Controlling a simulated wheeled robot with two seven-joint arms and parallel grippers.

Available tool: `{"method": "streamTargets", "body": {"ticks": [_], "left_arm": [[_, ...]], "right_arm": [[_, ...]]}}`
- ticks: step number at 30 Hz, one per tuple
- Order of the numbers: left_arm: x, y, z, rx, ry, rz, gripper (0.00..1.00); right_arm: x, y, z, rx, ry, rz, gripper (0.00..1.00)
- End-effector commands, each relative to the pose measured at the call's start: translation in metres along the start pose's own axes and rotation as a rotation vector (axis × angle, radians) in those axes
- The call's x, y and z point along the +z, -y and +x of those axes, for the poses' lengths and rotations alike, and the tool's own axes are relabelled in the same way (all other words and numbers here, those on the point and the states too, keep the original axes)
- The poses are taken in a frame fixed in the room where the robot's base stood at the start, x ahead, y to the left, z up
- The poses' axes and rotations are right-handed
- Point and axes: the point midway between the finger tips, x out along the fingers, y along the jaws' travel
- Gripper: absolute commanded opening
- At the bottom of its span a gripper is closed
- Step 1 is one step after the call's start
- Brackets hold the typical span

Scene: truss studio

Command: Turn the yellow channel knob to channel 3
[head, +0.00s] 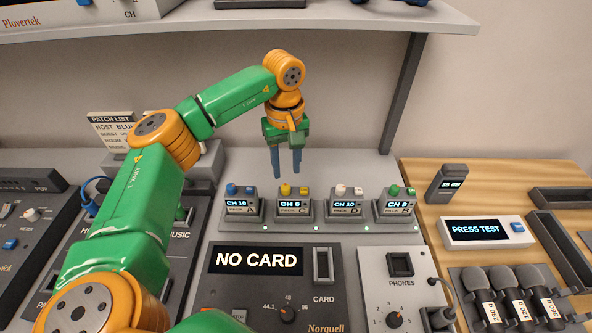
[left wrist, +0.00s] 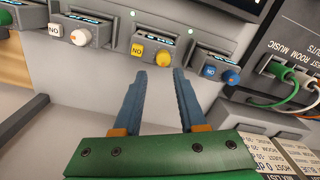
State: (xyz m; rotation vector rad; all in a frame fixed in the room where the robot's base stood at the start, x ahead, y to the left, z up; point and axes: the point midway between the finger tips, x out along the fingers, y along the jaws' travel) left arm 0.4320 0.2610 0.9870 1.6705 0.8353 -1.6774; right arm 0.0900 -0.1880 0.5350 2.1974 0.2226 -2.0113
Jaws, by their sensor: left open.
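The yellow channel knob (head: 286,189) sits on top of the second pack (head: 292,208) from the left in the dock row; this pack's small display seems to read CH 8, though the digit is small. The knob also shows in the left wrist view (left wrist: 162,59), beside a square yellow piece (left wrist: 137,50). My left gripper (head: 286,174) points down just above the knob in the head view, open and empty. In the left wrist view its blue fingertips (left wrist: 160,73) are apart, with the knob just beyond the gap. My right gripper is not in view.
Neighbouring packs carry a blue knob (head: 231,189), a white knob (head: 341,190) and a green knob (head: 394,190), close on both sides. A "NO CARD" panel (head: 230,285) lies in front. A shelf (head: 330,20) hangs above. Cables and a patch list card (head: 112,130) are at left.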

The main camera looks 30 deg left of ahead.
Motion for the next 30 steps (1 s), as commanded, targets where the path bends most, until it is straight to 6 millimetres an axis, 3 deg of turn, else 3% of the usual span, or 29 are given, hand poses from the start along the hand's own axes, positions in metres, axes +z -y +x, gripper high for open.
{"method": "streamTargets", "body": {"ticks": [7,16,21,30], "left_arm": [[0.001,0.000,0.044,-0.001,0.005,-0.003,0.41],[0.001,-0.001,0.053,0.003,0.003,-0.003,0.41],[0.001,-0.001,0.053,0.003,0.004,-0.003,0.00],[0.001,-0.001,0.053,0.003,0.004,-0.018,0.00]], "right_arm": [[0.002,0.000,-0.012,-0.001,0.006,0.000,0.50],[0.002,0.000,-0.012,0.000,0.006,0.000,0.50],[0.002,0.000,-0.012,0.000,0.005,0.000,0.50],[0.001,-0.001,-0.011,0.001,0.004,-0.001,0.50]]}}
